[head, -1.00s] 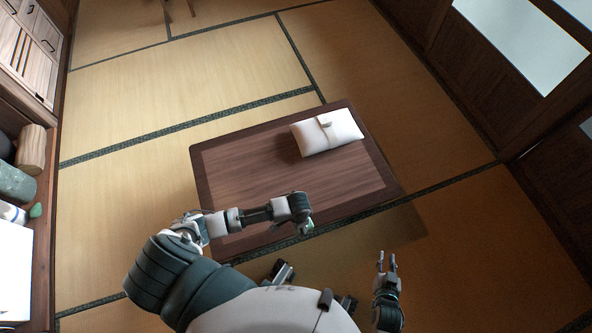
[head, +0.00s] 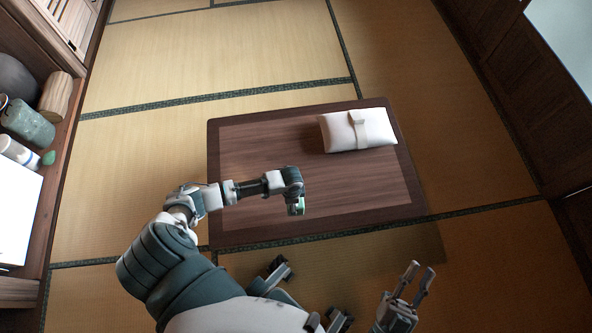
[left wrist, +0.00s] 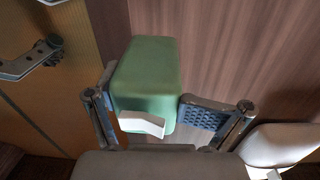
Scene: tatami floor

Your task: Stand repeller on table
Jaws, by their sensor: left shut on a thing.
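The repeller is a green rounded box with a white tab (left wrist: 146,80), seen between my left fingers in the left wrist view. My left gripper (left wrist: 147,112) is shut on it from both sides. In the head view only a small green part of the repeller (head: 300,206) shows under my left gripper (head: 296,207), over the front middle of the low dark wooden table (head: 360,190). I cannot tell whether the repeller touches the table. My right gripper (head: 418,279) is open and empty, in front of the table at the right.
A white cushion with a band (head: 358,130) lies on the table's back right; it also shows in the left wrist view (left wrist: 282,143). The tabletop's left and right front are clear. A shelf (head: 62,170) at the left holds a grey-green jar (head: 28,125) and other items.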

